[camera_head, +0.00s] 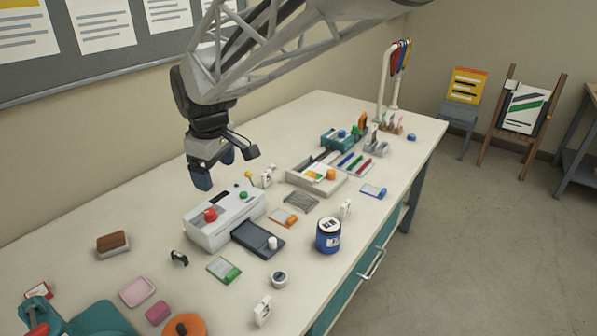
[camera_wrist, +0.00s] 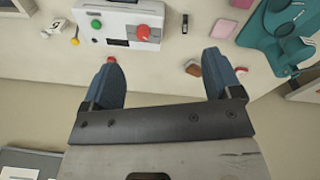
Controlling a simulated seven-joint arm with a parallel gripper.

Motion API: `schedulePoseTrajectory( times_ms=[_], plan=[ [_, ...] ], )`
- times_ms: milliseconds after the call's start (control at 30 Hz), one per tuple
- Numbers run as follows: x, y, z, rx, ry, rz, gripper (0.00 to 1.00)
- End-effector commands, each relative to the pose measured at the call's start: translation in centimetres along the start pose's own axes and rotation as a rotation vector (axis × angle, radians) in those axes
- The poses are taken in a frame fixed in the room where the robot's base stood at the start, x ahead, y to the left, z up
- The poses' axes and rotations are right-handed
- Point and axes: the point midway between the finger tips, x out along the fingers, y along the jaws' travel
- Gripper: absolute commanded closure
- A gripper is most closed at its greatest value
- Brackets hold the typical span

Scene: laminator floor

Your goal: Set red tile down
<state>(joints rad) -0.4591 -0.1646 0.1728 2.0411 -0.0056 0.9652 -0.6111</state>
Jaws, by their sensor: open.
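My gripper (camera_head: 213,170) is open above the back of the bench, behind and above the white laminator (camera_head: 225,218). A small red-and-white tile (camera_head: 38,291) lies at the far left end of the bench, beside the teal device (camera_head: 95,320), well away from my gripper. I cannot tell for sure that it is the red tile. The laminator shows in the wrist view (camera_wrist: 118,18) with its red and green buttons.
A brown block (camera_head: 112,243), a pink pad (camera_head: 137,291) and a green tile (camera_head: 224,270) lie left and front of the laminator. A blue jar (camera_head: 329,235) stands near the front edge. An orange tile (camera_head: 283,218) and a blue tile (camera_head: 373,191) lie further right.

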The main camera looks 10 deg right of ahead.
Motion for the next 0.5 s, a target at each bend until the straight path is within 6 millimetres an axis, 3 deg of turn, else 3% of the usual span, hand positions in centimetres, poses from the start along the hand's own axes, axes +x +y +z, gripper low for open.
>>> schedulePoseTrajectory(
  times_ms=[100, 500],
  plan=[
    [-1.1, 0.4, 4.8, 0.121, 0.007, 0.014, 0.16],
    [-2.5, -1.0, 19.1, 0.529, 0.029, 0.056, 0.16]
  ],
)
